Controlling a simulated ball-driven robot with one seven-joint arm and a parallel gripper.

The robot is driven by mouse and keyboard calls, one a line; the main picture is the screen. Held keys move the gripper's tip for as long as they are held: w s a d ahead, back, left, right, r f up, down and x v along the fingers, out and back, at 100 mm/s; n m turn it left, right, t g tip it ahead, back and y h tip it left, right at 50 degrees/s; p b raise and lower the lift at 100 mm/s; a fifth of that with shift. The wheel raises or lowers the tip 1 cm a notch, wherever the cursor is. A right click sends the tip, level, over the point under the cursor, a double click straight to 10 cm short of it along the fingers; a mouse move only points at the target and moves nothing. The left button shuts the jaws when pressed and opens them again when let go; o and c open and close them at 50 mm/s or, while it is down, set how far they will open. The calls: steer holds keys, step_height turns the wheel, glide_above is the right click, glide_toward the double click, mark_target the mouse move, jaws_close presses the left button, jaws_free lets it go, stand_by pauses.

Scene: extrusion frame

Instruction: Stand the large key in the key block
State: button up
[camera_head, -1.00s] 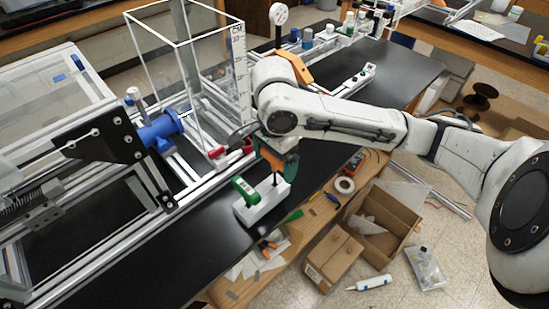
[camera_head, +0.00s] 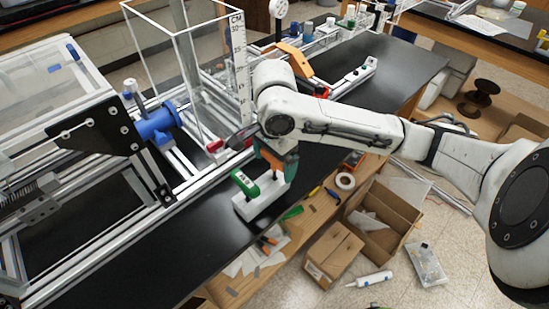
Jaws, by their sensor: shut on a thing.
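The white key block (camera_head: 257,206) sits on the black bench top near its front edge. A green-handled key (camera_head: 244,184) with a pale label stands in its left end. My gripper (camera_head: 277,172) is pointed down over the block's right end and is shut on the large key. A teal part (camera_head: 291,165), which seems to be the key's handle, shows beside the orange finger. The key's lower end is mostly hidden by the gripper and block. It appears to be at the block's top, but I cannot tell how deep it sits.
An aluminium extrusion frame with a blue cylinder (camera_head: 158,123) stands to the left. A clear box with a ruler (camera_head: 238,62) rises behind my gripper. An orange-handled piece (camera_head: 295,60) lies further back. Open cardboard boxes (camera_head: 383,222) stand on the floor at the right.

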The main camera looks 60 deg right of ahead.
steer(key=shift+f, duration=0.45)
steer(key=o, duration=0.9)
step_height(320, 180, up, 11)
steer(key=shift+f+p, duration=0.1)
steer(key=shift+p, duration=0.45)
